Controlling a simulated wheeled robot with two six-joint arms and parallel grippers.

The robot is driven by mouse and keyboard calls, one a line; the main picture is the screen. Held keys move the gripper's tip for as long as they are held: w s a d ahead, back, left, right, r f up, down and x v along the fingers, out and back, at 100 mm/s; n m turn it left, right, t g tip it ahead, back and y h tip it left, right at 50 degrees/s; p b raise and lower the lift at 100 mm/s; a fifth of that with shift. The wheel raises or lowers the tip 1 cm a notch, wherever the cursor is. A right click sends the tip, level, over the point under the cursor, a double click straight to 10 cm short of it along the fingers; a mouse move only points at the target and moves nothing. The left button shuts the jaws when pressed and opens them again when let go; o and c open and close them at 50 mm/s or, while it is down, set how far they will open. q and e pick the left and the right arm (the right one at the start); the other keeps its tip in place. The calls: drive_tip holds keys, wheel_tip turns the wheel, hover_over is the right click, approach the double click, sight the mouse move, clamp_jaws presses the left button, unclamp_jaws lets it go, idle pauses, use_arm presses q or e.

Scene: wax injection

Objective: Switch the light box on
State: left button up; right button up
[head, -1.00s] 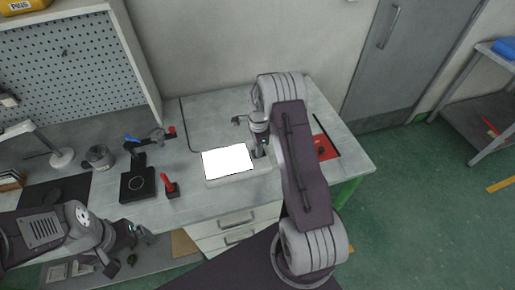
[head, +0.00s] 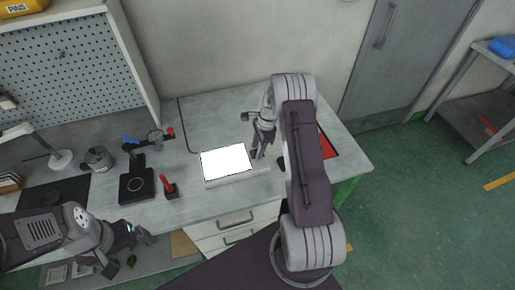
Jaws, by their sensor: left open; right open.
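The light box (head: 226,161) lies on the workbench, and its top panel glows bright white. My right gripper (head: 254,154) is just above the bench, close to the right side of the light box; its fingers are small in view and it appears empty. I cannot tell whether it touches the box. The switch itself is not clearly visible. My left gripper (head: 128,250) is open and empty at the lower left, in front of the bench edge and away from the light box.
Left of the light box stand a red-handled tool (head: 169,186) and a black stand (head: 137,186) with a clamp arm. A metal cup (head: 99,159) and a lamp (head: 60,160) are further left. A red mat (head: 327,147) lies behind my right arm. The bench behind the light box is clear.

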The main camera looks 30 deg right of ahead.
drive_tip(key=v, duration=0.9)
drive_tip(key=shift+b, duration=0.3)
